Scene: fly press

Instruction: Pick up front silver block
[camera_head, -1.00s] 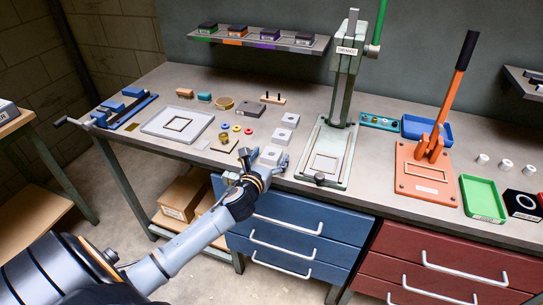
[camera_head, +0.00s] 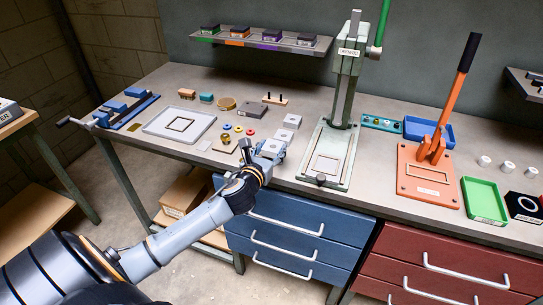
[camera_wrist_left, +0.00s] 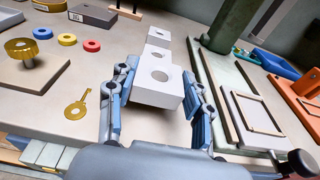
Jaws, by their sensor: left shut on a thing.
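The front silver block (camera_wrist_left: 158,88), a pale square block with a round hole in its top, sits between the two fingers of my left gripper (camera_wrist_left: 161,80) in the left wrist view. The fingers are shut on its sides. In the head view my left gripper (camera_head: 262,152) partly covers this block (camera_head: 272,146) at the front of the row. It looks slightly raised, though the gap below is hard to judge. Two similar blocks, the middle one (camera_head: 283,135) and the back one (camera_head: 293,120), stand behind it. My right gripper is not in view.
The green press (camera_head: 327,155) stands right of the blocks. Left of them are a brown plate (camera_head: 224,144) with a brass knob and coloured rings. A brass key-shaped piece (camera_wrist_left: 77,106) lies near the gripper. Blue drawers (camera_head: 290,225) are below the bench edge.

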